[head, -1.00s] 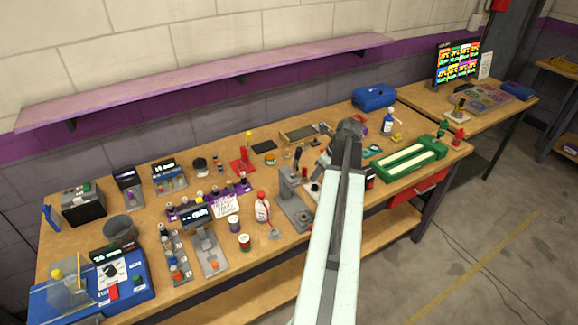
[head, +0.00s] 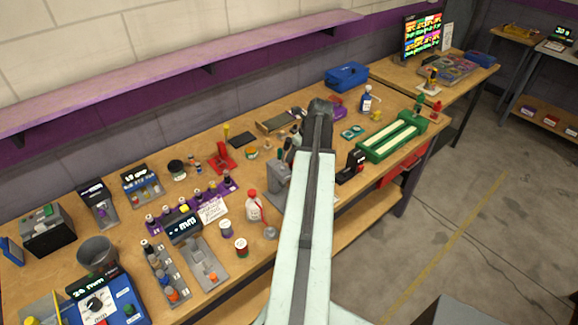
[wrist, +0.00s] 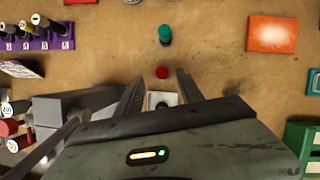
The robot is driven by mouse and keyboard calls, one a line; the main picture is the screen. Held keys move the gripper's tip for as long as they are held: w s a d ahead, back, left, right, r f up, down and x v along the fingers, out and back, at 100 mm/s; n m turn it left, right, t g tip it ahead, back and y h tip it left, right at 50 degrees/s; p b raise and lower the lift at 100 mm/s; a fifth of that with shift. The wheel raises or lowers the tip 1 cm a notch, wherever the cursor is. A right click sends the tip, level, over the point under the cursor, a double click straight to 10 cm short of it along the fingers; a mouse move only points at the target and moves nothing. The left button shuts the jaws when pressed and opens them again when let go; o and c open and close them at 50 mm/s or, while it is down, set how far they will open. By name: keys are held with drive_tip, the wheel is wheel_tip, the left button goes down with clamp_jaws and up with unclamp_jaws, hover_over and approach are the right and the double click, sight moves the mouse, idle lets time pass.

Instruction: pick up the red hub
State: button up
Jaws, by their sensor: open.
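A small red round piece (wrist: 162,72) lies on the bench in the wrist view; it looks like the red hub. It is between the fingertips of my gripper (wrist: 160,78), apart from both fingers as far as I can tell. My gripper is open and empty. Just below the red piece in the picture is a white square with a dark centre (wrist: 159,99). In the head view my arm covers this spot, and the hub is hidden there.
A teal peg-like piece (wrist: 165,33) is just beyond the red piece. A grey block (wrist: 75,112) stands close to the left finger. A green tray (head: 374,153) is right of my arm. Bare wood surrounds the teal piece.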

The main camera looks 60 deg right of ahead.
drive_tip(key=b+x, duration=0.4)
drive_tip(key=x, duration=0.1)
drive_tip(key=shift+s+d+f+b, duration=0.15)
drive_tip(key=shift+b, duration=0.15)
clamp_jaws()
drive_tip(key=shift+r+p, duration=0.3)
wheel_tip(320, 180, up, 4)
drive_tip(key=p, duration=0.3)
drive_tip(key=shift+f+p, duration=0.2)
drive_tip(key=shift+p, duration=0.1)
drive_tip(key=s+r+p, duration=0.1)
drive_tip(key=s, duration=1.5)
